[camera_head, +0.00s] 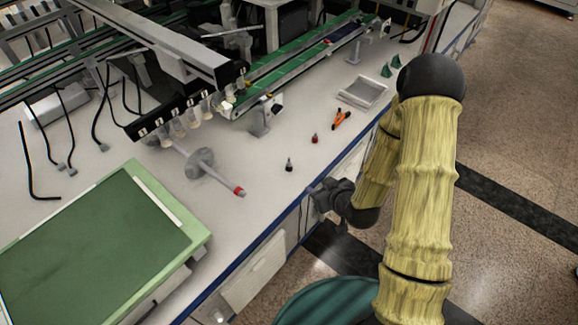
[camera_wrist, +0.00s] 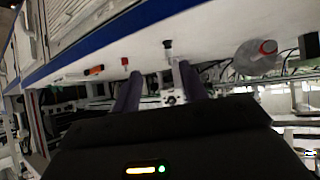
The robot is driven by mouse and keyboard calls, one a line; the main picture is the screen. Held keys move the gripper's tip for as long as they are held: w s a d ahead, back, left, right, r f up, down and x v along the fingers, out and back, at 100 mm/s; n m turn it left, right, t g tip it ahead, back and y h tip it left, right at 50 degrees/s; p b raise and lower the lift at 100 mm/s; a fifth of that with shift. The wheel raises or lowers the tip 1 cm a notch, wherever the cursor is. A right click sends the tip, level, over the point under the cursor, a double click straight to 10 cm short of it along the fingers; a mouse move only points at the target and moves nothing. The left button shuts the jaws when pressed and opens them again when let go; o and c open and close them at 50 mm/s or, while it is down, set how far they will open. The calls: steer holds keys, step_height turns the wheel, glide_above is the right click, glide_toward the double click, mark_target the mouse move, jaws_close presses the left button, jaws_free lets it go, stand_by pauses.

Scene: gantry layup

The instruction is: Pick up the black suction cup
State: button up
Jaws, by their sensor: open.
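The black suction cup (camera_head: 289,165) stands upright on the white bench near its blue front edge. It also shows in the wrist view (camera_wrist: 168,47), above the tip of the right finger. My gripper (camera_head: 314,192) is open and hangs at the bench's front edge, to the right of and in front of the black cup, apart from it. In the wrist view my gripper (camera_wrist: 157,70) has its two dark fingers spread, with nothing seen between them.
A red suction cup (camera_head: 315,138) and orange-handled pliers (camera_head: 341,119) lie behind the black cup. A grey rod with a disc and red tip (camera_head: 202,163) lies to its left. The bench around the black cup is clear.

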steer(key=shift+s+a+f+t+y, duration=0.15)
steer(key=shift+a+f+t+y, duration=0.45)
steer(key=shift+a+f+t, duration=0.35)
steer(key=shift+r, duration=0.15)
steer(key=b+x, duration=0.2)
steer(key=b, duration=0.4)
steer(key=b, duration=0.2)
steer(key=shift+w+a+f+b, duration=0.1)
steer(key=shift+w+f+b, duration=0.15)
steer(key=shift+b, duration=0.1)
steer(key=b, duration=0.2)
glide_toward(289, 167)
steer(key=x, duration=0.5)
steer(key=shift+w+a+f, duration=0.15)
